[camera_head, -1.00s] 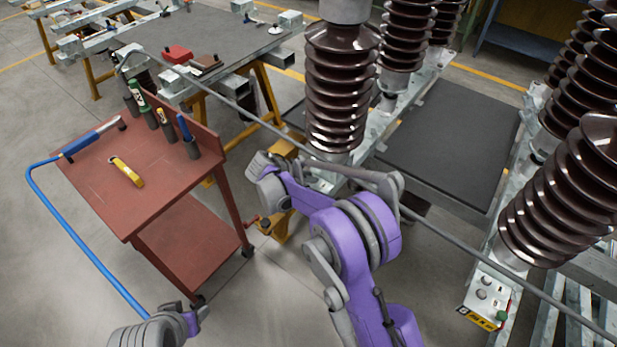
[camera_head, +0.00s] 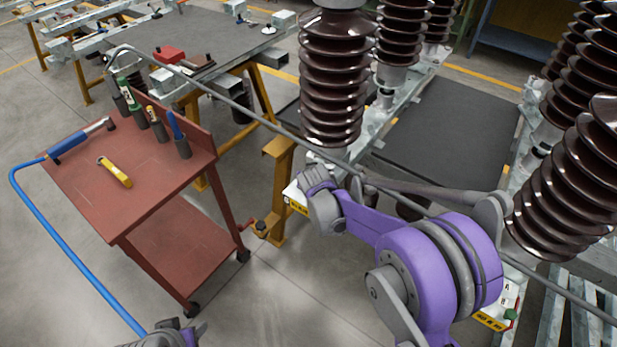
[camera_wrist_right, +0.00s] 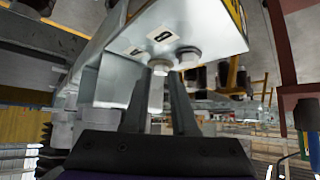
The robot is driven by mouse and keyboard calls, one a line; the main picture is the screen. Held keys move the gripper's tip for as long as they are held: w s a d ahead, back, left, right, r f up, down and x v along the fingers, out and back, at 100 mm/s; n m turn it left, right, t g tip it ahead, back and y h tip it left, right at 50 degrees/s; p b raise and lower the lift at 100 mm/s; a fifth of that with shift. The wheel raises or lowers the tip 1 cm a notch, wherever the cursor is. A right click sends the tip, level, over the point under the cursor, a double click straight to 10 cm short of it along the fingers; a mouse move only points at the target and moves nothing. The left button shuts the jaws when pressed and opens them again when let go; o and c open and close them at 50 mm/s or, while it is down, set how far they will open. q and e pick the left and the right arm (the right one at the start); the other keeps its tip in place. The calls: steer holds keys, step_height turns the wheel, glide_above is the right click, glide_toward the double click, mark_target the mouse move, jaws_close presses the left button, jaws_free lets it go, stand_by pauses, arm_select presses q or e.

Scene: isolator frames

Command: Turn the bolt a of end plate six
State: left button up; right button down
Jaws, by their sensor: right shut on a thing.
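The metal end plate (camera_wrist_right: 205,35) fills the top of the right wrist view, with a number sticker that looks like a 6 and a smaller label I cannot read. Two bolt heads stick out of it. My right gripper (camera_wrist_right: 160,78) reaches up from below with its fingers around the left bolt (camera_wrist_right: 160,66), shut on it. The other bolt (camera_wrist_right: 189,58) is free, just right of the fingers. In the head view a yellow-labelled end plate (camera_head: 297,206) shows beside my right wrist; my right fingers are hidden there. My left gripper (camera_head: 190,332) is at the bottom edge, its fingers unclear.
A red cart (camera_head: 85,195) with a yellow tool (camera_head: 115,171) and a blue-handled tool (camera_head: 68,145) stands at left, a blue hose running toward my left arm. Brown insulators (camera_head: 333,80) rise close to my right arm. A long grey bar (camera_head: 235,103) crosses the view. A worktable (camera_head: 225,40) stands behind.

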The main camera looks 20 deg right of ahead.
steer(key=shift+d+n+y+b, duration=0.2)
steer(key=shift+n+y+b, duration=0.1)
steer(key=shift+n+y, duration=0.5)
steer(key=shift+n, duration=0.3)
steer(key=c, duration=0.7)
jaws_free()
